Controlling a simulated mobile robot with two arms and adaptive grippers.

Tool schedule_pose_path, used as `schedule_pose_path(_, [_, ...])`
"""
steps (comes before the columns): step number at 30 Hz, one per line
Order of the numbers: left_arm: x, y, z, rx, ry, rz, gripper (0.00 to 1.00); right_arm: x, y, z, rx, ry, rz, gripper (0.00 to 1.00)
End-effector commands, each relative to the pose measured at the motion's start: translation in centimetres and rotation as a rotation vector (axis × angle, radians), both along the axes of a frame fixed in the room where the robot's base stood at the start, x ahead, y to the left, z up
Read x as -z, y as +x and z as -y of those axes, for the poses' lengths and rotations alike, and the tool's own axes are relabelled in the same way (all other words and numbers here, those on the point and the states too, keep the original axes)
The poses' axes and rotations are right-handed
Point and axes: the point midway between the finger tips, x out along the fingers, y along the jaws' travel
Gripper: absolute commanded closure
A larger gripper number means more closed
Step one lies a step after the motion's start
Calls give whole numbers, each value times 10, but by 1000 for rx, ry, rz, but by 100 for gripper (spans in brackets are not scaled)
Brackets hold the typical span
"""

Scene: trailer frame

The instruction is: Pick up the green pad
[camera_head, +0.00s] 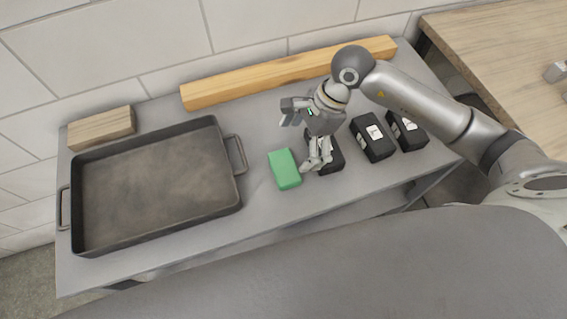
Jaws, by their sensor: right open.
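The green pad (284,169) is a small green block lying on the grey table, just right of the dark tray's handle. My right gripper (303,144) comes in from the right and hangs just above and to the right of the pad. Its fingers are open, one set pointing left and the other down near the pad's right edge. I see nothing held in it. A black box behind the gripper is partly hidden by it. My left gripper is not in view.
A large dark tray (222,213) fills the table's left side. A wooden block (101,127) and a long wooden beam (240,84) lie along the back. Black boxes (372,138) and (407,131) stand to the right. The table's front strip is clear.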

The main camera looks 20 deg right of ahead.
Motion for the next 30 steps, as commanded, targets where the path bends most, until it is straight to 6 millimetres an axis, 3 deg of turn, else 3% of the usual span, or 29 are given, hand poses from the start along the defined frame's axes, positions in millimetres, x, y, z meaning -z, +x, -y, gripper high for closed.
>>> schedule_pose_path(3, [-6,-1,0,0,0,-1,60,17,-2,-9,0,4,-6,0])
schedule_pose_path(13, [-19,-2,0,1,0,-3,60,44,-4,-24,0,7,-6,0])
schedule_pose_path(21, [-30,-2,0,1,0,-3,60,77,-4,-37,0,7,-2,0])
schedule_pose_path(29, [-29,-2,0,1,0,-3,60,81,-4,-38,0,6,0,0])
schedule_pose_path(30, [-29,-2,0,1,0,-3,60,81,-4,-38,0,6,0,4])
